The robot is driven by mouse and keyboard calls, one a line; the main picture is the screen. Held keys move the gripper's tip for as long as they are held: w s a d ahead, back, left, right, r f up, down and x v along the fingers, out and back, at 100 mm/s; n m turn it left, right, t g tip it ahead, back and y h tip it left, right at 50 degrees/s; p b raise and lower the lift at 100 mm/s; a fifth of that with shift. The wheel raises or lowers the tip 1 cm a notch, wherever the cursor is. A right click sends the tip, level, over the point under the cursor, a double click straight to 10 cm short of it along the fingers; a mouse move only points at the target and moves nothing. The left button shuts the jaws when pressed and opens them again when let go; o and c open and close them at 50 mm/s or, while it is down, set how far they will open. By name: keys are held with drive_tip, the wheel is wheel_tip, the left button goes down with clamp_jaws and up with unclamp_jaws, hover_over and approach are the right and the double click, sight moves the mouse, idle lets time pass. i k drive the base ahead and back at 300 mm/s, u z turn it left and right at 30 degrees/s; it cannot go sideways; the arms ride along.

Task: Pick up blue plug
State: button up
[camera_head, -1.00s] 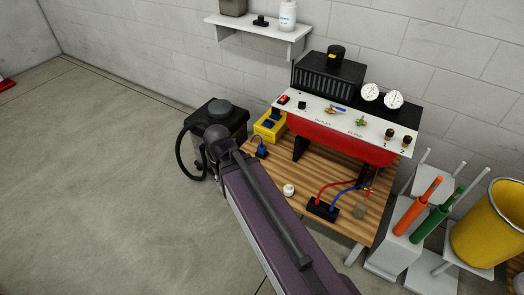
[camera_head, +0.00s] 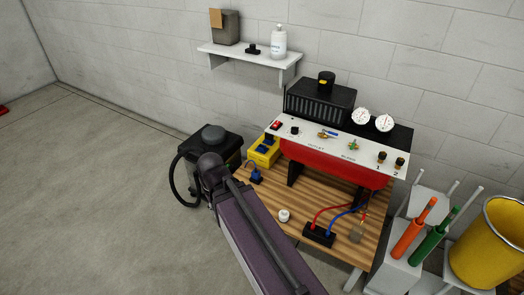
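A small blue plug (camera_head: 255,174) stands on the wooden table (camera_head: 352,266) near its left edge, just in front of a yellow box (camera_head: 264,151). It looks dark at its base and is too small to see in detail. My purple arm reaches up from the bottom of the picture, and its rounded joint is left of the plug, apart from it in the picture. My gripper is not visible, so I cannot see its fingers or whether it holds anything.
A red machine (camera_head: 325,162) with a white panel stands on the table. A white round knob (camera_head: 284,215) and a black block (camera_head: 319,235) with red and blue cables are in front. A black canister (camera_head: 212,146) stands left. Open floor lies left.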

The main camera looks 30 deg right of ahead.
sight(255, 175)
drive_tip(key=z, duration=0.4)
drive_tip(key=i, duration=0.9)
drive_tip(key=z, duration=0.4)
